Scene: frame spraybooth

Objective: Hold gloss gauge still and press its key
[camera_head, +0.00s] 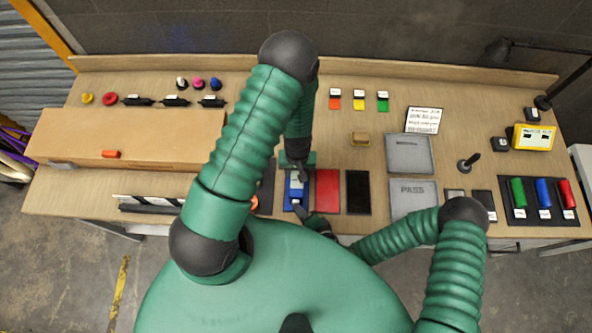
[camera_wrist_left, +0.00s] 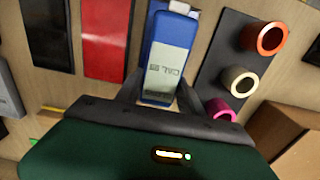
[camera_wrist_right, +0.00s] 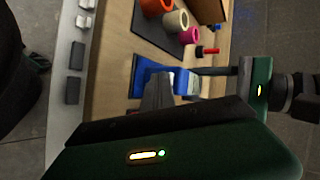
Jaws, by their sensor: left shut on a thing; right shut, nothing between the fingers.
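The gloss gauge (camera_wrist_left: 168,57) is a small blue block with a pale grey screen marked CAL; it lies on a blue panel (camera_wrist_left: 148,50). In the head view the gauge (camera_head: 297,184) is partly covered by my left gripper (camera_head: 297,170), which is shut on it from the far side. A pale part, perhaps the key, shows at the gauge's near end (camera_wrist_left: 180,8). My right gripper (camera_head: 303,211) is shut and empty at that near end; in the right wrist view its tips (camera_wrist_right: 157,82) overlap the gauge, so I cannot tell whether they touch it.
A red panel (camera_head: 327,190) and a black panel (camera_head: 358,191) lie to the right. A dark rack with coloured rings (camera_wrist_left: 232,62) lies close on the other side. Grey plates (camera_head: 409,153) are further right. A long cardboard box (camera_head: 165,135) fills the left.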

